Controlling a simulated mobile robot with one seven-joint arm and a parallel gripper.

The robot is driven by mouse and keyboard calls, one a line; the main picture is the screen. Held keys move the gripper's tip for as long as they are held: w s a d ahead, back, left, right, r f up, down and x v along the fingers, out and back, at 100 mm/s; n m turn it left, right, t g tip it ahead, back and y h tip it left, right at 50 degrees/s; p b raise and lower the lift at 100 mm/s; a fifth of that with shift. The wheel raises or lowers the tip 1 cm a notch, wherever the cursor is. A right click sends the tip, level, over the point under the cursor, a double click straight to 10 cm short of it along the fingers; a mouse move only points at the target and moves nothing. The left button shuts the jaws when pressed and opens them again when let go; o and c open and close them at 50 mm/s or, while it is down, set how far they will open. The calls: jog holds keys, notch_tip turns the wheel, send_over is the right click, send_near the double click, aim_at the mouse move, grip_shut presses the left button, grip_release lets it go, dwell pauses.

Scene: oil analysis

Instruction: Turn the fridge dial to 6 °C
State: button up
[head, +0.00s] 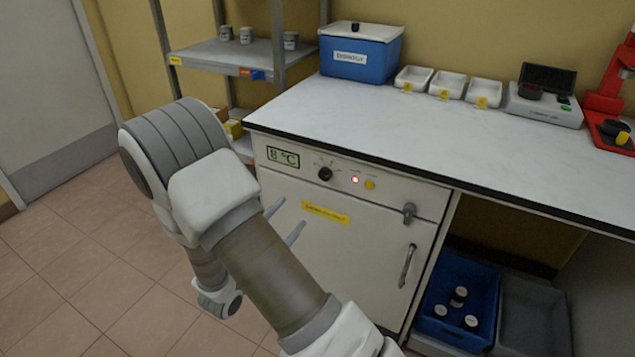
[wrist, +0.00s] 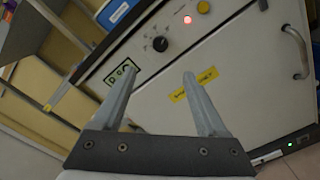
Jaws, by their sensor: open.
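The fridge (head: 345,260) is a white cabinet under the worktop. Its display (head: 283,157) reads 8 °C. The black dial (head: 325,174) is on the panel right of the display; it also shows in the wrist view (wrist: 160,44), where its pointer setting is too small to read. My gripper (head: 286,220) is in front of the fridge's left part, below the dial and apart from it. In the wrist view my gripper (wrist: 158,85) is open and empty, with the dial beyond the fingertips.
A red light (head: 354,180) and a yellow button (head: 369,184) sit right of the dial. The fridge has a latch (head: 409,212) and a door handle (head: 407,266). The worktop (head: 400,130) overhangs above. A shelf rack (head: 225,55) stands at left. A blue crate (head: 455,290) is at lower right.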

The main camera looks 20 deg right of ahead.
aim_at(323, 176)
jog(key=b+x, duration=0.2)
jog(key=x, duration=1.4)
jog(key=shift+b, duration=0.4)
grip_shut()
